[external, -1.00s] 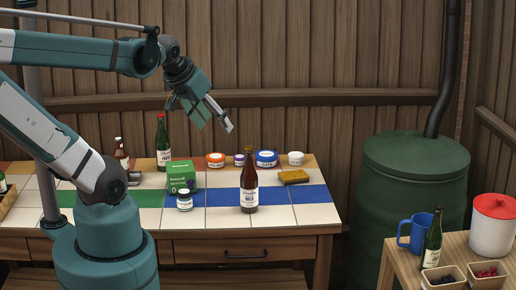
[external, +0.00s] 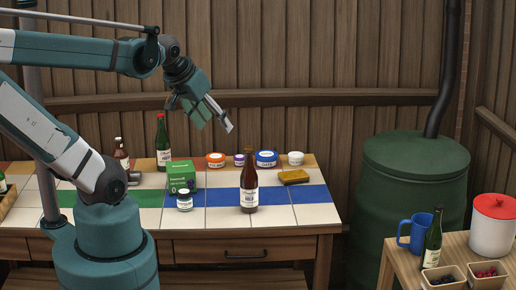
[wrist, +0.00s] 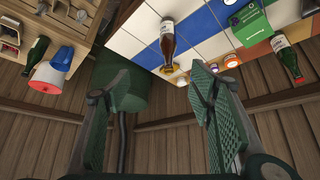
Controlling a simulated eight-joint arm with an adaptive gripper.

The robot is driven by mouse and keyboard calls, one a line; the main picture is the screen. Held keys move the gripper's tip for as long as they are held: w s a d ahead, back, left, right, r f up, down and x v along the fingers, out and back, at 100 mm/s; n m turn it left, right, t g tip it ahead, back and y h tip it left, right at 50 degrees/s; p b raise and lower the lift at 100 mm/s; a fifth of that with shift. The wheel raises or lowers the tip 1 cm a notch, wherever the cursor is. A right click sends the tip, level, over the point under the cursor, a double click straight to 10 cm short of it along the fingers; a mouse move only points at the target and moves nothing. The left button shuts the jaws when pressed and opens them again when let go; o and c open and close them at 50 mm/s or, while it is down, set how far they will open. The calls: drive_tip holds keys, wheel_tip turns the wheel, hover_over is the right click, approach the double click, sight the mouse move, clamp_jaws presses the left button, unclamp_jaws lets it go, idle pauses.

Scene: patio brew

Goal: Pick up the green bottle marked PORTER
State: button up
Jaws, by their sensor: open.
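A green bottle with a red cap and a pale label (external: 163,147) stands upright at the back left of the tiled table; its lettering is too small to read surely. It also shows in the wrist view (wrist: 287,60) at the right. Another green bottle (external: 432,243) stands on the small side table at the right and appears in the wrist view (wrist: 37,52) at the upper left; its label is not legible. My gripper (external: 212,119) is open and empty in the air above the tiled table's back, right of and higher than the red-capped bottle. Both fingers show in the wrist view (wrist: 155,82).
A brown bottle (external: 249,185) stands mid-table, a green box (external: 182,176) and jar (external: 184,200) left of it. Several lidded tubs (external: 266,158) line the back. Another brown bottle (external: 121,153) stands left of the red-capped bottle. A blue mug (external: 415,233) is on the side table.

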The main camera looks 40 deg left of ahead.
drive_tip(key=shift+w+a, duration=0.1)
drive_tip(key=w+a+r+n+g+y+p, duration=0.1)
drive_tip(key=w+a+r+n+g+p, duration=0.15)
drive_tip(key=w+a+n, duration=0.5)
drive_tip(key=n+g+p, duration=0.3)
drive_tip(key=n+g, duration=0.2)
drive_tip(key=n, duration=0.5)
approach(168, 131)
drive_tip(key=shift+t+h, duration=0.25)
drive_tip(key=shift+h, duration=0.15)
drive_tip(key=f, duration=0.2)
drive_tip(key=a+f, duration=0.1)
drive_tip(key=f, duration=0.1)
drive_tip(key=w+f, duration=0.1)
drive_tip(key=f, duration=0.2)
drive_tip(key=shift+a, duration=0.25)
drive_tip(key=shift+s+a+f, duration=0.2)
drive_tip(key=shift+a+f, duration=0.2)
drive_tip(key=shift+f, duration=0.05)
drive_tip(key=shift+f, duration=1.3)
